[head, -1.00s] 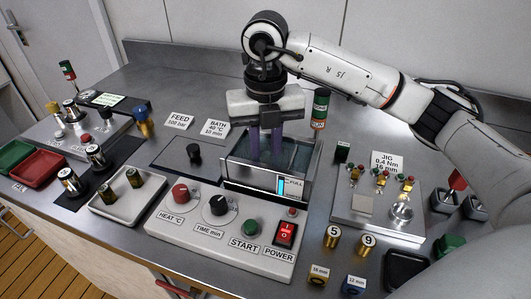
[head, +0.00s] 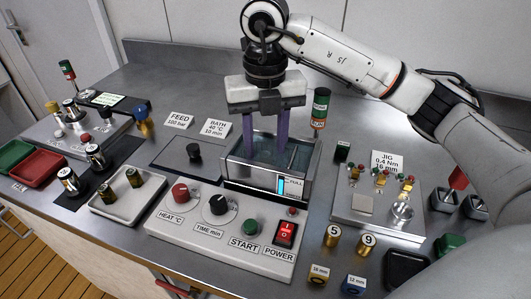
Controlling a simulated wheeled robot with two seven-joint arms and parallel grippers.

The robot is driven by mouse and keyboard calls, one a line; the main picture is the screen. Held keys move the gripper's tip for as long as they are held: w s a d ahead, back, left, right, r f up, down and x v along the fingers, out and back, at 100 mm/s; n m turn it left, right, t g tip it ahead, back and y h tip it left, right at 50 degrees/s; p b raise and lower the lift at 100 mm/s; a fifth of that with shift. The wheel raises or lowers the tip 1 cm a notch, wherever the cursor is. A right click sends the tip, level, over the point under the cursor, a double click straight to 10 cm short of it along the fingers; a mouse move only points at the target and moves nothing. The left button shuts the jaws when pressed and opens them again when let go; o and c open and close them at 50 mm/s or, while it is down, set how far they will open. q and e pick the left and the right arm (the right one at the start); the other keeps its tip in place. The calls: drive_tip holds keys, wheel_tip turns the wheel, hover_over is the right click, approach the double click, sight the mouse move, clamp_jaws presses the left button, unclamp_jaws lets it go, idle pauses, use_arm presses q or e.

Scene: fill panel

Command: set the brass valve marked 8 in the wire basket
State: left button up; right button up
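My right gripper (head: 266,155) is above the steel bath (head: 262,179), pointing down, its two purple fingers spread apart with nothing visible between them. The fingertips reach about the level of the bath's rim. I cannot make out a wire basket or a valve marked 8; the bath's front wall hides most of its inside. Two brass valves stand on the bench at the right front, one marked 5 (head: 332,241) and one marked 9 (head: 366,245). My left gripper is not in view.
The control box (head: 220,230) with knobs and a red power switch stands in front of the bath. A jig plate (head: 375,219) is at right, a pale tray (head: 128,207) with two dark cylinders at left.

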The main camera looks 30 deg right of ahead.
sight(265, 155)
wheel_tip(265, 155, up, 10)
drive_tip(key=p, duration=0.1)
drive_tip(key=shift+f, duration=0.2)
